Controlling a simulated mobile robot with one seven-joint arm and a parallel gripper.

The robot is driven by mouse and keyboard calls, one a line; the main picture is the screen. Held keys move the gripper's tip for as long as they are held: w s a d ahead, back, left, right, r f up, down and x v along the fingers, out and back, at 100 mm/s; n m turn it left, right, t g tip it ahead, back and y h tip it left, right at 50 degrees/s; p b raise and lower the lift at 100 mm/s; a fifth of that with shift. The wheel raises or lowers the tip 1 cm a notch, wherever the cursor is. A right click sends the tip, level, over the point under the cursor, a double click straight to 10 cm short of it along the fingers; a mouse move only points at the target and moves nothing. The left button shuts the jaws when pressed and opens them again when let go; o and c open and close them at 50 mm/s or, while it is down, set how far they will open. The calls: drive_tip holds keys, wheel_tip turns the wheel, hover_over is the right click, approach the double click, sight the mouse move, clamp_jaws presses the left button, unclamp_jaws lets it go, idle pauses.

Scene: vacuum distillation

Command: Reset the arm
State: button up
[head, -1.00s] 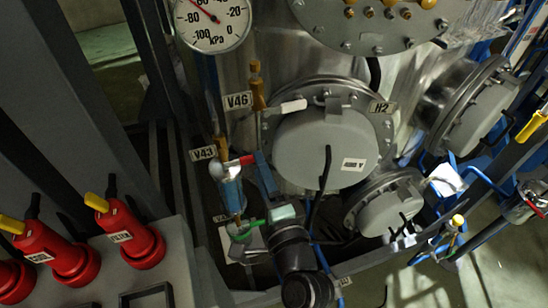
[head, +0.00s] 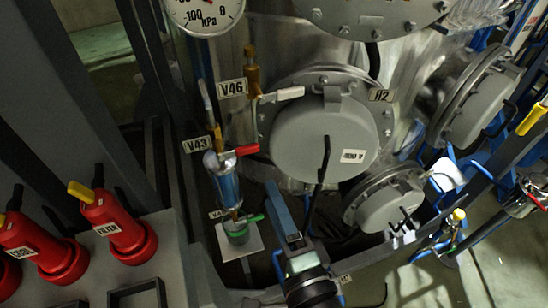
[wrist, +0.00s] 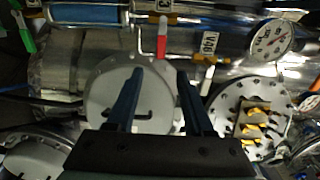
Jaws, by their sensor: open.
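My gripper (head: 294,190) is low in the middle of the head view, in front of the vessel's lower hatches. In the wrist view, its two blue fingers (wrist: 160,74) stand wide apart with nothing between them. It is clear of the red-handled valve V43 (head: 238,152) and the white-handled valve V46 (head: 280,95), which lie to its upper left. The round grey hatch H2 (head: 310,145) is behind the fingers. My arm beyond the wrist is out of view at the bottom.
A blue sight glass (head: 226,187) and a green-handled valve (head: 250,219) are left of my gripper. Red switches (head: 113,227) stand on a grey box at left. A smaller hatch (head: 385,204) and blue pipes are at right. A pressure gauge (head: 205,14) is above.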

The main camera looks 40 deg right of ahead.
idle(0.3)
drive_tip(key=w+a+r+n+t+y, duration=0.1)
drive_tip(key=w+a+r+n+t, duration=0.2)
drive_tip(key=r, duration=0.4)
drive_tip(key=w+a+r+n+y, duration=0.2)
drive_tip(key=w+a+r+n, duration=0.1)
drive_tip(key=r+n, duration=0.3)
drive_tip(key=w+a+r+n+t+y, duration=0.1)
drive_tip(key=w+a+r+n+t, duration=0.15)
drive_tip(key=r, duration=0.55)
drive_tip(key=s+a+r+n+t, duration=0.1)
drive_tip(key=s+a+r+n, duration=0.1)
drive_tip(key=r, duration=0.6)
drive_tip(key=s+a+r+n+t, duration=0.2)
drive_tip(key=a+r+n, duration=0.2)
drive_tip(key=r, duration=0.4)
drive_tip(key=s+a+r+n+t+y, duration=0.1)
drive_tip(key=s+a+r+n, duration=0.1)
drive_tip(key=r, duration=0.6)
drive_tip(key=shift+a+n, duration=0.5)
drive_tip(key=shift+n, duration=0.45)
drive_tip(key=shift+w+t, duration=0.1)
drive_tip(key=shift+t, duration=0.15)
